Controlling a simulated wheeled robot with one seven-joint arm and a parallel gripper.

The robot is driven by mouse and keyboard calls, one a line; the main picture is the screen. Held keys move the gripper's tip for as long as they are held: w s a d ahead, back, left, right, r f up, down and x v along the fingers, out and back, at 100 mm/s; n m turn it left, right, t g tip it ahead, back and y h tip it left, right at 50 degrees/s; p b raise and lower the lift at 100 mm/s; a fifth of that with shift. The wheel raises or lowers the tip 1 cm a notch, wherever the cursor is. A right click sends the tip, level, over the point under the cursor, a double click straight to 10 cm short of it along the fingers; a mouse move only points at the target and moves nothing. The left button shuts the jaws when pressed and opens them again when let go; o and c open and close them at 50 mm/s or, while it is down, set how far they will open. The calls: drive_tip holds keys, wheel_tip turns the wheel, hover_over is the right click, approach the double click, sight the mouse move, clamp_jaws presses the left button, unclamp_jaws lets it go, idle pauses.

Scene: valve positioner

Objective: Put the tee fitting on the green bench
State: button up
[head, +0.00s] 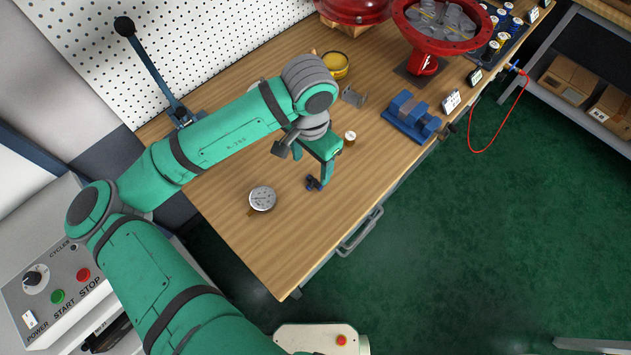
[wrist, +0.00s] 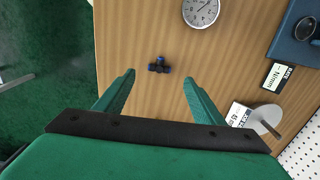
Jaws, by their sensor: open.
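The tee fitting is a small dark blue piece with black parts. It lies on the wooden bench top (head: 290,228) in the head view (head: 313,184). It also shows in the wrist view (wrist: 159,66), just beyond the space between my fingertips. My gripper (head: 322,182) is open, pointing down at the fitting, with nothing held between the fingers in the wrist view (wrist: 158,77). The head view cannot show the exact gap between fingers and fitting. The bench top in view is wood-coloured; I see no clearly green bench surface.
A round dial gauge (head: 262,198) lies left of the fitting. A brass-coloured cylinder (head: 350,138), a blue vise (head: 411,116) and a red flanged valve body (head: 440,25) stand farther back. A drawer handle (head: 360,232) sticks out from the front. The bench's near corner is bare.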

sight(313, 182)
drive_tip(key=f, duration=0.9)
drive_tip(key=shift+w+d+f, duration=0.1)
drive_tip(key=shift+w+d, duration=0.1)
drive_tip(key=shift+d, duration=0.05)
drive_tip(key=shift+c, duration=0.4)
drive_tip(key=c, duration=1.2)
drive_tip(key=shift+o, duration=0.2)
drive_tip(key=shift+r, duration=0.2)
